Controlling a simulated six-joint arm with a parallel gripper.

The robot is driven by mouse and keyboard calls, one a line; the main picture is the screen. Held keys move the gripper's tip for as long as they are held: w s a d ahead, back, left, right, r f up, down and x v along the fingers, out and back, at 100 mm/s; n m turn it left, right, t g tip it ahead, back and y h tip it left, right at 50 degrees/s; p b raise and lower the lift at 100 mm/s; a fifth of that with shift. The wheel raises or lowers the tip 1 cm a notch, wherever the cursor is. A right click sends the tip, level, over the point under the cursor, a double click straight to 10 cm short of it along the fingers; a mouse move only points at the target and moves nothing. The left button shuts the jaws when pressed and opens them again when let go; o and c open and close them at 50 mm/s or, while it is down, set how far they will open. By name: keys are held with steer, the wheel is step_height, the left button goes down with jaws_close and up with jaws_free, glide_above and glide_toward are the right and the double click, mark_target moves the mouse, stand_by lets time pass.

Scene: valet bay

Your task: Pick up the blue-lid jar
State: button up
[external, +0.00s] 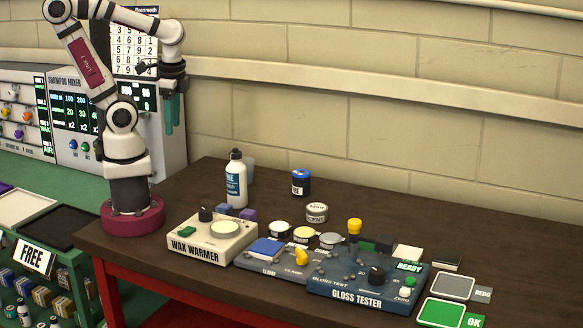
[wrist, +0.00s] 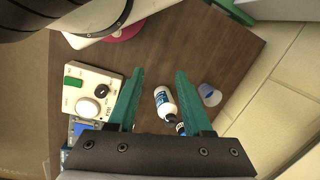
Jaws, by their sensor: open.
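The blue-lid jar (external: 301,183) stands upright on the dark table near the wall, with a dark body and a pale label. In the wrist view a small dark and blue piece, which looks like the jar (wrist: 181,128), shows at the edge of the gripper body, mostly hidden. My gripper (external: 169,130) hangs high above the table's back left, well left of the jar and above it. In the wrist view its teal fingers (wrist: 160,72) are spread apart with nothing between them.
A white bottle (external: 236,180) and a translucent cup (external: 249,166) stand left of the jar. A white-lidded tin (external: 317,212) stands in front of it. The wax warmer (external: 212,238) and gloss tester (external: 365,280) line the front. The table right of the jar is clear.

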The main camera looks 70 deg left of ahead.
stand_by(0.3)
steer(key=o, duration=0.8)
steer(key=shift+c, duration=0.2)
steer(key=w+a+f+t+y, duration=0.2)
steer(key=w+a+f+t, duration=0.3)
steer(key=w+a, duration=0.6)
steer(key=t+h, duration=0.7)
steer(key=h, duration=0.2)
glide_toward(294, 171)
steer(key=shift+n, duration=0.3)
steer(key=x, duration=1.2)
steer(key=shift+d, duration=0.2)
